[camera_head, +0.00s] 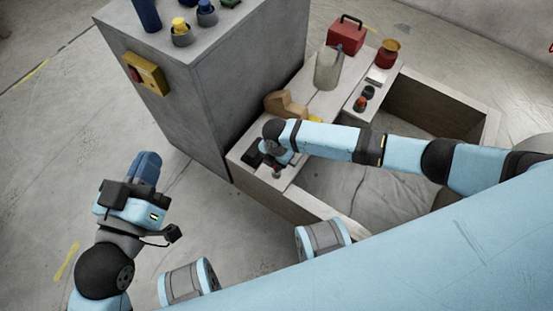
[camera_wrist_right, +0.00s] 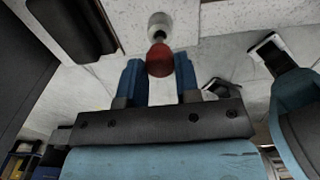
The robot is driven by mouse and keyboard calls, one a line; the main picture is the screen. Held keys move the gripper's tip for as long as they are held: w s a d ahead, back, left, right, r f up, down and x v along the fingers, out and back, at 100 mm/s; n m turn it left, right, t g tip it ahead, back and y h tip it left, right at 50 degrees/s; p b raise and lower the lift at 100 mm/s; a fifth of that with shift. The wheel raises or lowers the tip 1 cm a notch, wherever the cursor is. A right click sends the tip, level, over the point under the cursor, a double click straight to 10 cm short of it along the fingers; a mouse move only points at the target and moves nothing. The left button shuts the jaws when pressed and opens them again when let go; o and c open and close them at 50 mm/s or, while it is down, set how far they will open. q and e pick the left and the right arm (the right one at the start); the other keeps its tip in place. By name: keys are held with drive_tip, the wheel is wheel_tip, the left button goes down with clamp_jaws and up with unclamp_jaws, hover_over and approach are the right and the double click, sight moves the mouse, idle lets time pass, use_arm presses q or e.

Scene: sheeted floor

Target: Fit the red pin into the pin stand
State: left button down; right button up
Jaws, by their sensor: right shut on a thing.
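The red pin (camera_wrist_right: 160,62) sits between the blue fingers of my right gripper (camera_wrist_right: 160,70) in the right wrist view, and the gripper is shut on it. A pale grey round piece (camera_wrist_right: 159,24) lies just beyond the red end; I cannot tell whether it is the pin stand or part of the pin. In the head view my right arm reaches left over the near-left ledge, and its wrist hides the pin and fingers. My left gripper (camera_head: 147,167) is over the floor at left, with nothing visible in it; its fingers look close together, but the gap is unclear.
A tall grey cabinet (camera_head: 200,100) with a yellow box (camera_head: 146,73) stands left of the ledge. On the ledge are a wooden block (camera_head: 286,104), a grey can (camera_head: 328,68), a red toolbox (camera_head: 346,36) and a red lamp-like object (camera_head: 388,53). Open bays lie alongside.

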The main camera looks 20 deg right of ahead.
idle(0.4)
drive_tip(key=shift+p, duration=0.4)
drive_tip(key=shift+f+b, duration=0.65)
drive_tip(key=shift+f, duration=0.85)
drive_tip(key=o, duration=1)
